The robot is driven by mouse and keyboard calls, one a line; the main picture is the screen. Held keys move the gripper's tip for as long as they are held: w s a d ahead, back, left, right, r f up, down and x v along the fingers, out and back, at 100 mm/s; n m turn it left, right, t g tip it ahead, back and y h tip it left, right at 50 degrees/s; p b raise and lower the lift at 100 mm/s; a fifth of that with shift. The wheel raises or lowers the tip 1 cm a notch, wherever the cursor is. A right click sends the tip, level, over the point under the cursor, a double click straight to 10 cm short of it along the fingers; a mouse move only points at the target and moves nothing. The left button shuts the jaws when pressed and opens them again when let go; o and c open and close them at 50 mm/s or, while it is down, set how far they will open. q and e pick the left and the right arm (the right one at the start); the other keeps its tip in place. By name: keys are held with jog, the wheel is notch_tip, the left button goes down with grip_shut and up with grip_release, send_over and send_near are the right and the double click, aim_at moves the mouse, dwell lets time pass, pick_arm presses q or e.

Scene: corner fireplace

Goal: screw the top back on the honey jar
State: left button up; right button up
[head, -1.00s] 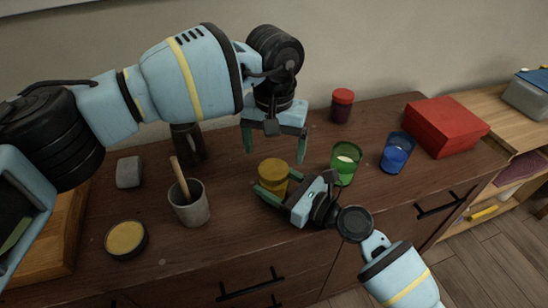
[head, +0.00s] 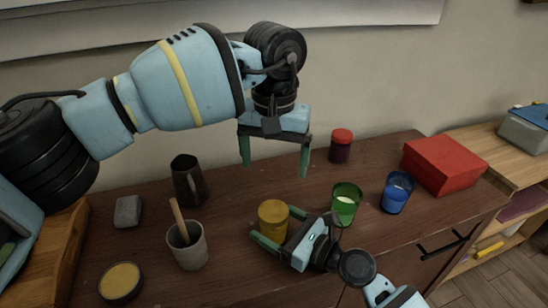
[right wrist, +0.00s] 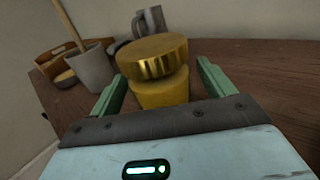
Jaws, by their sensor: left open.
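The honey jar (head: 273,225) stands upright near the counter's front; in the right wrist view it is a yellow body (right wrist: 162,93). Its ribbed gold top (right wrist: 155,56) sits over the jar's mouth; I cannot tell how far it is screwed down. My right gripper (head: 278,232) is low at the jar, one finger on each side. In the right wrist view narrow gaps show between its fingers (right wrist: 163,80) and the jar. My left gripper (head: 275,164) is open and empty, pointing down above and behind the jar.
A green glass (head: 345,205), a blue glass (head: 396,192), a red-lidded jar (head: 341,146) and a red box (head: 444,164) stand to the right. A grey cup (head: 188,247) with a wooden stick, a dark mug (head: 188,181) and a round yellow-topped tin (head: 120,282) are left.

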aim_at(287, 231)
jog(key=shift+o, duration=0.4)
jog(key=shift+d, duration=0.1)
jog(key=v, duration=0.7)
jog(key=shift+s+d, duration=0.25)
jog(key=shift+s, duration=0.05)
